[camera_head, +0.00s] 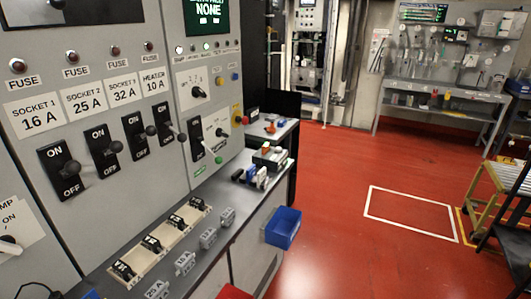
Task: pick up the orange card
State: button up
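I cannot make out an orange card for certain. A small orange-red item (270,128) lies on the dark side shelf (287,131) beyond the end of the control cabinet. It is too small to tell whether it is a card. My gripper is not in view.
The grey control cabinet (100,125) with switches fills the left. Its ledge (222,238) carries fuse blocks (208,238) and dark devices. A blue bin (283,228) hangs at the ledge's front. A workbench (440,112) stands at the back; a yellow cart (490,195) is at right. The red floor between is clear.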

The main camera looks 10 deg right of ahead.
aim_at(266, 147)
jog(key=i+l, duration=0.15)
jog(key=l, duration=0.25)
jog(key=i+l+u, duration=0.1)
jog(key=l, duration=0.25)
jog(key=i+l, duration=0.2)
jog(key=l, duration=0.2)
jog(key=i+l+u, duration=0.1)
jog(key=l, duration=0.3)
jog(key=i+l, duration=0.2)
jog(key=l, duration=0.2)
jog(key=i+l+u, duration=0.15)
jog(key=l, duration=0.25)
jog(key=i+l, duration=0.1)
jog(key=l, duration=0.3)
jog(key=i+l+u, duration=0.1)
jog(key=l, duration=0.3)
